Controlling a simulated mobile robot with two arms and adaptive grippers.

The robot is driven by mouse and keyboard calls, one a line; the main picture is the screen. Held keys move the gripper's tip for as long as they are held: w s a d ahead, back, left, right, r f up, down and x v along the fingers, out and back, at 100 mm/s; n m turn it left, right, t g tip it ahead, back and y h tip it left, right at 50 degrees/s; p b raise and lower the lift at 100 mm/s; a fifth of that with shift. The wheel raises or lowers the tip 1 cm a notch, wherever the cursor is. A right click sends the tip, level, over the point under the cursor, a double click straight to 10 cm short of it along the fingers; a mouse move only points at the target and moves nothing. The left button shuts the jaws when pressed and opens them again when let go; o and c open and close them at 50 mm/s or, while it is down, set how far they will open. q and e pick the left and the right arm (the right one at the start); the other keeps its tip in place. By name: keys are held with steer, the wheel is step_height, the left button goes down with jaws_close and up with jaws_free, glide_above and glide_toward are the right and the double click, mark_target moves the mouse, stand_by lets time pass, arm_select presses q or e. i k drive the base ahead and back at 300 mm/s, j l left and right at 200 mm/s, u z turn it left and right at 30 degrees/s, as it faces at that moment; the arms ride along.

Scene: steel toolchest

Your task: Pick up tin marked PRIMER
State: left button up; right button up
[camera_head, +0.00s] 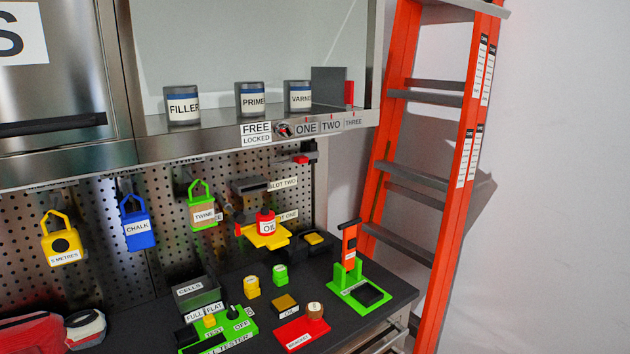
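The tin marked PRIMER (252,99) is a small grey tin with a blue band and a white label; its last letter does not show clearly. It stands upright on the steel cabinet's shelf (215,126), between the tin marked FILLER (182,105) on its left and the tin marked VARNISH (299,96) on its right, whose label is partly cut off. The tins stand apart from one another. Neither of my grippers shows in the head view.
A grey plate with a red edge (330,88) stands right of the tins. Padlock-shaped tags, including CHALK (137,226), hang on the pegboard below. The worktop (380,283) holds several small items. An orange ladder (463,150) leans at the right.

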mark_target(249, 96)
steer(key=l, duration=0.65)
steer(key=l+u, duration=0.45)
steer(key=l, duration=0.3)
steer(key=k+l+u, duration=0.1)
steer(key=l+u, duration=0.4)
steer(key=l, duration=0.25)
steer(key=u, duration=0.25)
